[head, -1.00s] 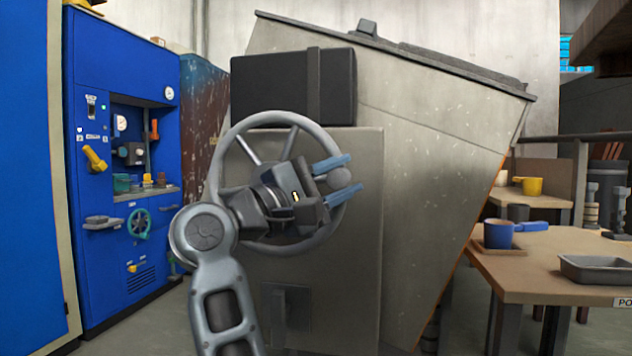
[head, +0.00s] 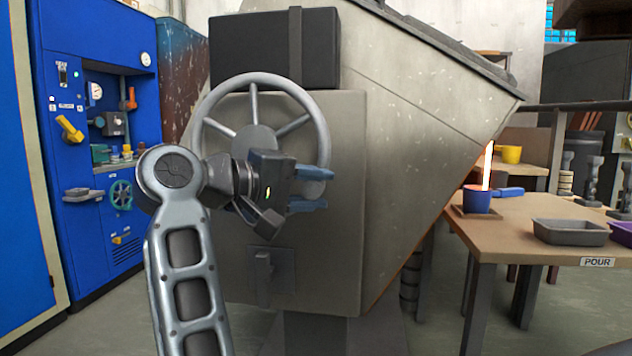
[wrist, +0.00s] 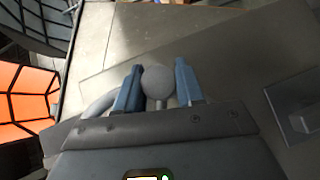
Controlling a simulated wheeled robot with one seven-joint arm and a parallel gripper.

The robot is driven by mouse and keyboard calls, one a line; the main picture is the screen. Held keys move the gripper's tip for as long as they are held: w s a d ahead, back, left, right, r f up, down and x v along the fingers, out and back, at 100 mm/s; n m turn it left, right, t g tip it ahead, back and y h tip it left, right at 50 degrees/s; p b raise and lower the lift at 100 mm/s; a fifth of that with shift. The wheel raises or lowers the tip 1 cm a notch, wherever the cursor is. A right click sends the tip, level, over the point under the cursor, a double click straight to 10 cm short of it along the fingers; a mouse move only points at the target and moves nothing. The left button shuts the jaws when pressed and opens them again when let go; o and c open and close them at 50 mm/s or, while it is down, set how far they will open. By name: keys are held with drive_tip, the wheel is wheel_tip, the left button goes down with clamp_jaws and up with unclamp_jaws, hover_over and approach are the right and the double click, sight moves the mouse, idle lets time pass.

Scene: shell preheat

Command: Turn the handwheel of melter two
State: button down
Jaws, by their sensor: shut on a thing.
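The melter (head: 400,130) is a large grey tilted body with a grey handwheel (head: 213,98) on its front panel. A round knob (head: 312,188) sits at the right side of the wheel rim. My gripper (head: 318,190) is shut on this knob, with its blue fingers on either side. In the wrist view the grey ball knob (wrist: 158,80) lies between the two fingertips of my gripper (wrist: 158,85). A glowing stream (head: 488,165) falls from the melter's lower right edge into a blue cup (head: 477,200). No number on the melter is readable.
The blue cup stands on a small tray (head: 470,214) on a wooden table (head: 510,240) labelled POUR. A grey pan (head: 570,233) and a yellow cup (head: 511,154) are nearby. A blue cabinet (head: 85,215) with a teal wheel stands left. Floor between is clear.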

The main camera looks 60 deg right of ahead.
drive_tip(key=shift+f, duration=0.1)
idle(0.3)
drive_tip(key=c, duration=0.8)
unclamp_jaws()
drive_tip(key=shift+p+v, duration=0.75)
drive_tip(key=shift+v, duration=3.2)
drive_tip(key=shift+d, duration=0.1)
